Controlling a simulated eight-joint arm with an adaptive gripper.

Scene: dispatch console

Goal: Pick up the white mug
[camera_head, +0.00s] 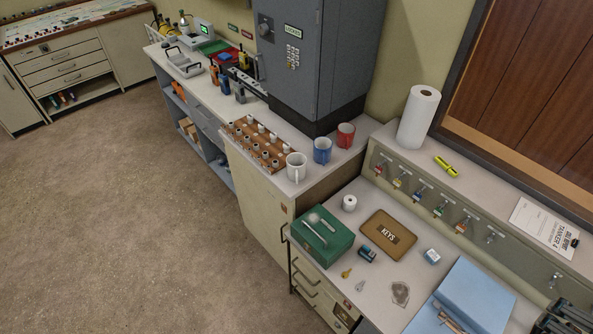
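The white mug (296,167) stands upright near the front corner of the raised counter, beside a wooden rack of small pieces. Its handle shows on the lower side, towards the counter's edge. A blue mug (322,150) and a red mug (346,135) stand behind it in a slanting row, apart from it. I cannot make out my gripper in this view. A dark jointed shape (569,318) is cut off at the lower right corner, and I cannot tell what it is.
The wooden rack (244,134) lies close left of the white mug. A grey cabinet (312,60) rises behind. The lower desk holds a green box (322,236), a brown KEYS mat (375,240) and a blue folder (477,293). A paper roll (418,115) stands on the ledge. The floor is clear.

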